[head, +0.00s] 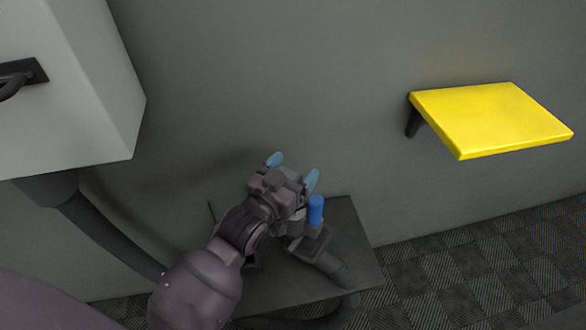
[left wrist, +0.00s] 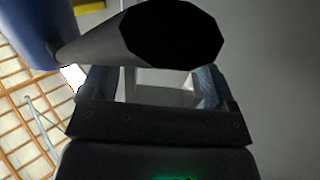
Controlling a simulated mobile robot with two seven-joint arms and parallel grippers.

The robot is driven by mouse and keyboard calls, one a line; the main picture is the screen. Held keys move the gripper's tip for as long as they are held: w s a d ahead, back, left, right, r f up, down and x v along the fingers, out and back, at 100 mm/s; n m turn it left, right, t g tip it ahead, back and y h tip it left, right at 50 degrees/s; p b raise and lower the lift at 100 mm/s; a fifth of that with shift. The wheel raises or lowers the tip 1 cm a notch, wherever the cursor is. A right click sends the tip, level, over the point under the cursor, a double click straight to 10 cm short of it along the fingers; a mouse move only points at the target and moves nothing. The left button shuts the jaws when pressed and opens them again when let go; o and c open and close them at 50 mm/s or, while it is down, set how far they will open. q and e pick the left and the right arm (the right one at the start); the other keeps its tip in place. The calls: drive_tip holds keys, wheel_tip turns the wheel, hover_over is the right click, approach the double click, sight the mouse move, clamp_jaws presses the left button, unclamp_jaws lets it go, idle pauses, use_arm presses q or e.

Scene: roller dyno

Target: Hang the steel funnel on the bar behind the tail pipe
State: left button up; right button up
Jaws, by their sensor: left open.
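My left gripper (head: 293,170) is open, its two light-blue fingertips apart and pointing up and away over a dark platform. Nothing shows between the fingers in the left wrist view (left wrist: 155,88). Just beside it on the right is a dark grey tubular piece (head: 332,264) with an upright blue grip (head: 316,211). The left wrist view shows a dark tapered tube with a black many-sided end (left wrist: 173,33) and a blue part (left wrist: 30,30) close to the camera. I cannot tell surely if this piece is the steel funnel. The bar and tail pipe are not in view. My right gripper is not in view.
A pale cabinet (head: 75,95) hangs at upper left, with a thick dark hose (head: 105,235) running down from it toward the platform (head: 352,235). A yellow shelf (head: 490,120) juts from the grey wall at right. The checkered floor (head: 480,270) at lower right is clear.

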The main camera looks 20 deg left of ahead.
use_arm(q)
drive_tip(key=s+a+p, duration=0.2)
drive_tip(key=s, duration=1)
drive_tip(key=s+a+f+g+y, duration=0.1)
drive_tip(key=s+a+f+g, duration=0.3)
drive_tip(key=s+f, duration=0.3)
drive_tip(key=s+a+f+g+y, duration=0.2)
drive_tip(key=s+a+f+g, duration=0.1)
drive_tip(key=s+f, duration=0.5)
drive_tip(key=s+a, duration=0.1)
drive_tip(key=s, duration=0.2)
drive_tip(key=shift+a+f+n+g, duration=0.2)
drive_tip(key=shift+n+g, duration=0.2)
drive_tip(key=shift+w, duration=0.1)
